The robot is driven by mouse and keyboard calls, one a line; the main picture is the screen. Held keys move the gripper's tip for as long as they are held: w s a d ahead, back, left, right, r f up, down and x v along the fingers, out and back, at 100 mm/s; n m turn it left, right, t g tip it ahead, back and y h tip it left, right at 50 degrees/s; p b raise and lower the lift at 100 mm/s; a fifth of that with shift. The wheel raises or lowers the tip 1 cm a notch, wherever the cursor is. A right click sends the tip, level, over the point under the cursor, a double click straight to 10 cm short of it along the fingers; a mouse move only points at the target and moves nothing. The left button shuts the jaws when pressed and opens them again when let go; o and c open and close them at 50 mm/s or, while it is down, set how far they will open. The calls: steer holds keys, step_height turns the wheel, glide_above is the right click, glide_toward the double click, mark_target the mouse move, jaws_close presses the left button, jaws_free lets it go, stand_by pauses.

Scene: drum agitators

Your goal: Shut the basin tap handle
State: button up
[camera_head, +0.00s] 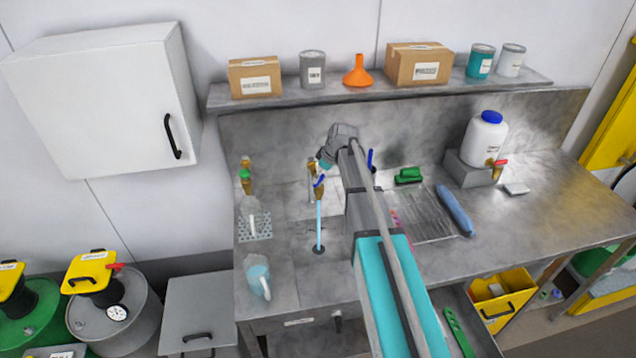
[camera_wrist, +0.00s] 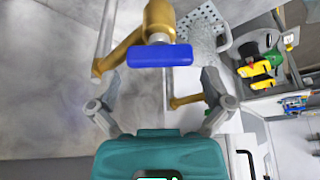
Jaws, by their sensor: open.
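The basin tap (camera_head: 311,168) is brass with a blue handle (camera_head: 320,181). A stream of water (camera_head: 319,222) runs from it into the basin (camera_head: 290,255). My gripper (camera_head: 325,163) is right by the tap, partly hidden by my own arm. In the wrist view the blue handle (camera_wrist: 160,56) lies crosswise on the brass tap body (camera_wrist: 158,18). My gripper (camera_wrist: 160,80) is open there, with one finger on each side, the handle ahead of and between them. I cannot tell whether a finger touches the handle.
Right of my arm are a drying rack (camera_head: 425,222) and a white canister (camera_head: 485,138). A shelf (camera_head: 300,101) runs above.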

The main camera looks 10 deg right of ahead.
steer(key=shift+b+x, duration=0.45)
steer(key=shift+x, duration=0.3)
